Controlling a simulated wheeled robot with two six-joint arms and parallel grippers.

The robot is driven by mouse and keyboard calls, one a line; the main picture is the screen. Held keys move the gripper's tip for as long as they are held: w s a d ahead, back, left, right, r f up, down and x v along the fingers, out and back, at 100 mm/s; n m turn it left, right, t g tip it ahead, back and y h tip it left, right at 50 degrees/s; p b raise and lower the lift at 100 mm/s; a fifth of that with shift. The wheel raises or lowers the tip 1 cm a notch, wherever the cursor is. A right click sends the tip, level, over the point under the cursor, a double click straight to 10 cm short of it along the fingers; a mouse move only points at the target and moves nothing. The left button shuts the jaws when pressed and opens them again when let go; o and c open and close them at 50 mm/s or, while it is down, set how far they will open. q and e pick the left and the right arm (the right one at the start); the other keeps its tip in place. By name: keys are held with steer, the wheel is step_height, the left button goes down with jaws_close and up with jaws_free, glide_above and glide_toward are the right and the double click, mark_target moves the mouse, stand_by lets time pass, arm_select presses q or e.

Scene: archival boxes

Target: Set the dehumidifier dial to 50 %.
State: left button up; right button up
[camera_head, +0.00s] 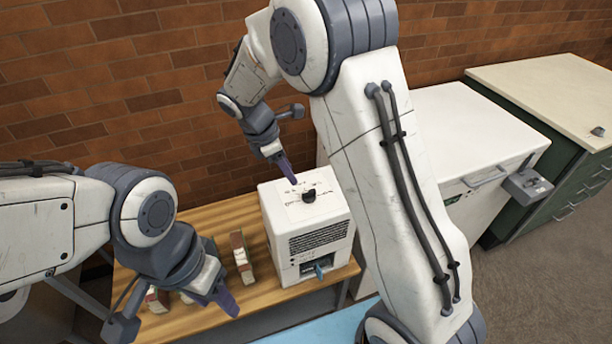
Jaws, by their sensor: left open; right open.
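The dehumidifier (275,235) is a white box standing on a wooden table, with a dark grille and a small opening with a blue part on its front. Its black dial (309,196) sits on a pale panel on top; the markings are too small to read, and I cannot tell its setting. My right gripper (296,146) is open above and behind the dial, with one purple finger pointing down close to the panel, apart from the dial. My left gripper (175,316) is open and empty over the table's front left, left of the dehumidifier.
A small red-and-white box (241,254) stands left of the dehumidifier, and others are partly hidden behind my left gripper. The wooden table (220,215) backs onto a brick wall. A white chest (445,115) and a green cabinet (560,190) stand at right. My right arm blocks the middle.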

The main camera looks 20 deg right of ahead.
mark_target(309, 191)
steer(key=shift+n, duration=0.3)
steer(key=x, duration=0.3)
steer(key=w+p+x, duration=0.1)
steer(key=x, duration=0.3)
steer(key=d+x, duration=0.1)
steer(key=x, duration=0.3)
steer(key=shift+w+d, duration=0.15)
steer(key=shift+d, duration=0.05)
jaws_close()
